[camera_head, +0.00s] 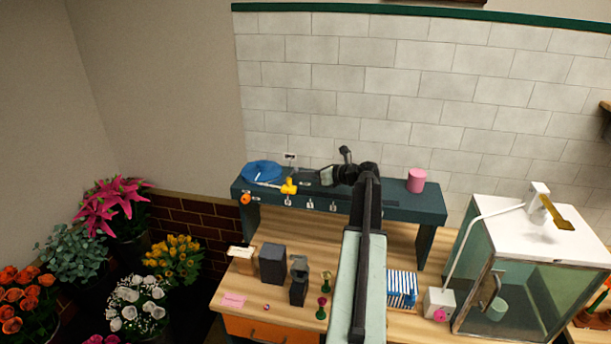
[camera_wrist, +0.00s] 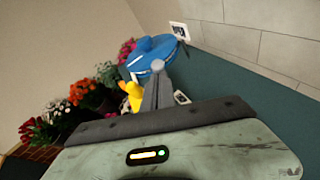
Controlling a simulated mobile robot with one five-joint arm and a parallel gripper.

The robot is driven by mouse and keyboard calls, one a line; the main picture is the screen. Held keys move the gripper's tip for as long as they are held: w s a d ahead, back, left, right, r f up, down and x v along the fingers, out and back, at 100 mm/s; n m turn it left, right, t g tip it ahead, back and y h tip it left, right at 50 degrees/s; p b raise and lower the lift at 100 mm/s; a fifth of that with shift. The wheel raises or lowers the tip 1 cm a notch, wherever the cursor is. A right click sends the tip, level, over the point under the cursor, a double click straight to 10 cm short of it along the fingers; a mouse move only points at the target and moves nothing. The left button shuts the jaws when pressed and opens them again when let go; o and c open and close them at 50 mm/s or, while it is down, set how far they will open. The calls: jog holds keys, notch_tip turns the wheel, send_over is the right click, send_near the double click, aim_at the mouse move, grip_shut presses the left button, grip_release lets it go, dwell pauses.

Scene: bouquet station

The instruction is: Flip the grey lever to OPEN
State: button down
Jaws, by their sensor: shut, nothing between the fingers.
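My gripper (camera_wrist: 158,82) is shut and empty in the wrist view, its grey fingers pointing toward a blue round thing. In the head view my arm rises from the bottom and its wrist is above the dark green raised shelf (camera_head: 420,207), with the gripper turned left. I cannot pick out the grey lever with certainty. Several small pale fittings (camera_head: 310,203) line the shelf's front, too small to read. My gripper hides part of the shelf top, and I cannot tell whether it touches anything.
The blue round thing (camera_head: 262,171) and a yellow fitting (camera_head: 289,187) are at the shelf's left; a pink cylinder (camera_head: 417,180) stands at its right. A glass cabinet (camera_head: 500,300) stands at right. Flowers (camera_head: 110,210) fill the left corner. The tiled wall (camera_head: 420,90) is behind.

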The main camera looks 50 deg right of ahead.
jog(key=shift+w+a+r+p, duration=0.2)
jog(key=shift+w+r+p, duration=0.1)
jog(key=shift+r+p, duration=0.25)
dwell(0.4)
jog(key=shift+w+a+r+p, duration=0.4)
jog(key=shift+w+r+p, duration=0.2)
jog(key=shift+r+p, duration=0.1)
jog(key=shift+w+a+r+p, duration=0.2)
jog(key=shift+w, duration=0.2)
jog(key=shift+w+a+r+p, duration=0.15)
jog(key=shift+w+a, duration=0.05)
jog(key=shift+w, duration=0.15)
jog(key=shift+r, duration=0.1)
jog(key=shift+r+p, duration=0.75)
jog(key=shift+p, duration=0.1)
jog(key=shift+s, duration=0.1)
